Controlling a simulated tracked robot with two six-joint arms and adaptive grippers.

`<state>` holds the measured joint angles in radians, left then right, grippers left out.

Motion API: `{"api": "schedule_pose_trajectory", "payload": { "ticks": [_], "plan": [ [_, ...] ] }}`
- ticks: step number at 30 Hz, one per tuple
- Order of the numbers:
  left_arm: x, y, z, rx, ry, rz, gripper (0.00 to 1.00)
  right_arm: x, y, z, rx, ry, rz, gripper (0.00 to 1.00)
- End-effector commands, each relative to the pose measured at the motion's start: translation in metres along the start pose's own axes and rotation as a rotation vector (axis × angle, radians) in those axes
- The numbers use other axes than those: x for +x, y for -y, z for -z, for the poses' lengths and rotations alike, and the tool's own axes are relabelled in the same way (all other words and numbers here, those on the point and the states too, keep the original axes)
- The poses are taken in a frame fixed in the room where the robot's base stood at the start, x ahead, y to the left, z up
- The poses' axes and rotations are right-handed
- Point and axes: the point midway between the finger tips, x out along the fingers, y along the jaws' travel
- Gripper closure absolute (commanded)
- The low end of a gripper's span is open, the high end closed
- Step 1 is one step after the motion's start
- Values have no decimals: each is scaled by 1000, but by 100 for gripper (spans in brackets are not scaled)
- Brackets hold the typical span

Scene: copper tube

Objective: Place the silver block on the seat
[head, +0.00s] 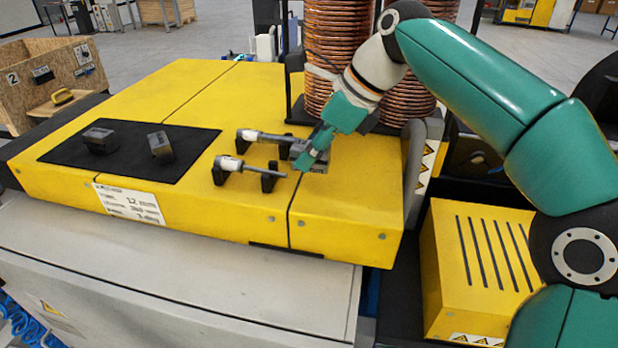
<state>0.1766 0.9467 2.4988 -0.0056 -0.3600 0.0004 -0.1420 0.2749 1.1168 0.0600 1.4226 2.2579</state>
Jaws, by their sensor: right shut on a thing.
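My right gripper (317,153) comes down from the upper right and is shut on a small grey metal block, which I take to be the silver block (316,167). The block is at the right ends of two rods on the yellow machine top. The green fingers hide part of it, and I cannot tell whether it touches the surface. The seat is not clearly distinguishable; the gripper and block may cover it. Two other dark grey blocks, a left one (99,140) and a right one (160,147), rest on a black mat (75,155). My left gripper is out of view.
A silver rod (262,136) and a front rod (250,168) lie on black holders left of the gripper. Copper tube coils (330,45) stand behind. A wooden crate (45,75) is at the far left.

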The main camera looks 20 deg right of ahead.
Motion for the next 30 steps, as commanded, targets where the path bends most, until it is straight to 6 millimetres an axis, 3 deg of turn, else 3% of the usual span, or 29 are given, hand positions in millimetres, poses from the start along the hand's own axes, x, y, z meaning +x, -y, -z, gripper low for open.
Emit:
{"api": "schedule_pose_trajectory", "payload": {
  "ticks": [12,23,24,28,30],
  "plan": [
    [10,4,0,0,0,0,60,32,-1,20,0,4,2,100],
    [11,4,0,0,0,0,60,35,-1,21,-1,5,2,100],
    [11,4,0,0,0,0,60,37,-1,22,-1,1,-1,62],
    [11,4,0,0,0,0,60,36,-1,21,-1,1,-1,40],
    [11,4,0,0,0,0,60,36,-1,21,-1,1,-1,38]
  ]
}}
